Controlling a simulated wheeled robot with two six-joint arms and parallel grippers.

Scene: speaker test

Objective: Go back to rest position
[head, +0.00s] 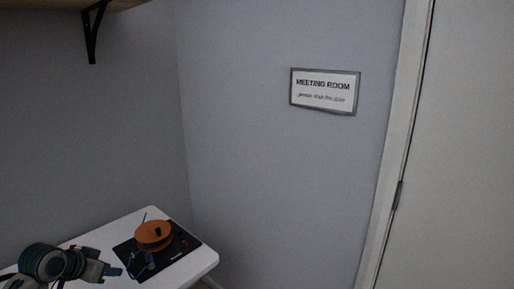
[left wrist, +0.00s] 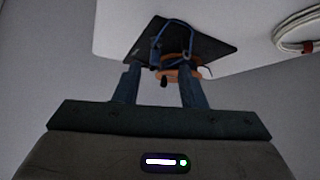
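My left gripper (head: 117,271) is at the lower left of the head view, over the white table beside the black board (head: 190,243). In the left wrist view its two fingers (left wrist: 161,80) stand apart, with a gap between them. An orange round part (head: 153,232) with a dark centre sits on the board. It also shows beyond the fingers in the left wrist view (left wrist: 183,75), and I see no contact with them. A blue wire (left wrist: 157,42) lies by the orange part. My right gripper is not in view.
The white table (head: 203,262) stands in the room corner by grey walls. A coiled white cable (left wrist: 298,27) is at the upper right of the left wrist view. A shelf (head: 60,4) hangs above left. A meeting room sign (head: 325,91) is beside the white door (head: 455,150).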

